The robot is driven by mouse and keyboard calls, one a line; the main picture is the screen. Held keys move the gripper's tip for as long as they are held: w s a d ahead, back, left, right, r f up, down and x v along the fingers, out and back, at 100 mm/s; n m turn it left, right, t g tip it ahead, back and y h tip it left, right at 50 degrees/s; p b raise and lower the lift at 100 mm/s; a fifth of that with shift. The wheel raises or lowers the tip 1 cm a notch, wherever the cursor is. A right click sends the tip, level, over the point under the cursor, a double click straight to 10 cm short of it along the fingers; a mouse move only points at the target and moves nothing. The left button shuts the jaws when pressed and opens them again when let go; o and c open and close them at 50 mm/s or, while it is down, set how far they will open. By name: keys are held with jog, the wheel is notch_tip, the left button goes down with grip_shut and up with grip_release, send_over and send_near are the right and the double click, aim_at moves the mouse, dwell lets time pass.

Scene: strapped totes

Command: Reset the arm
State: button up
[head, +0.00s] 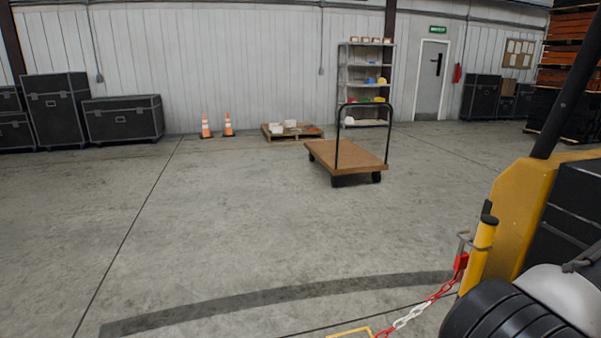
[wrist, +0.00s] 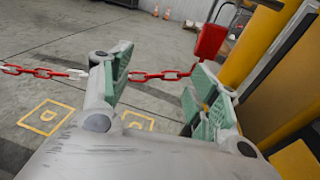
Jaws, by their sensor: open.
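My gripper (wrist: 158,82) shows in the wrist view with its two green-padded fingers spread wide apart. It is open, and no thing is gripped between the pads. A red and white chain (wrist: 158,76) crosses the gap between the fingers in the picture; I cannot tell whether it lies between them or beyond them. A red block (wrist: 210,41) is close to the right finger, beside a yellow post (wrist: 254,42). In the head view the chain (head: 401,321) runs up to the red block (head: 461,262) at the yellow post (head: 481,252). I cannot make out my gripper there.
A yellow and black vehicle (head: 524,205) stands close at right. A flat trolley (head: 346,158) stands mid-floor. Two orange cones (head: 228,125), a pallet (head: 291,136), a shelf (head: 365,85) and black cases (head: 122,119) line the far wall. The floor at left and centre is clear.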

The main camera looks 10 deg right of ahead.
jog(key=s+a+r+n+g+y, duration=0.5)
jog(key=s+a+r+n+g, duration=0.65)
jog(key=r+n+g, duration=0.5)
jog(key=w+a+r+n+t+h, duration=0.1)
jog(key=a+r+n+h, duration=0.3)
jog(key=r+n, duration=0.4)
jog(key=w+a+r+n+t+h, duration=0.2)
jog(key=a+r+n+h, duration=0.3)
jog(key=r+n, duration=0.4)
notch_tip(320, 180, up, 2)
jog(key=shift+w+a+r+t, duration=0.15)
jog(key=shift+w+a+t, duration=0.1)
jog(key=shift+a+t, duration=0.6)
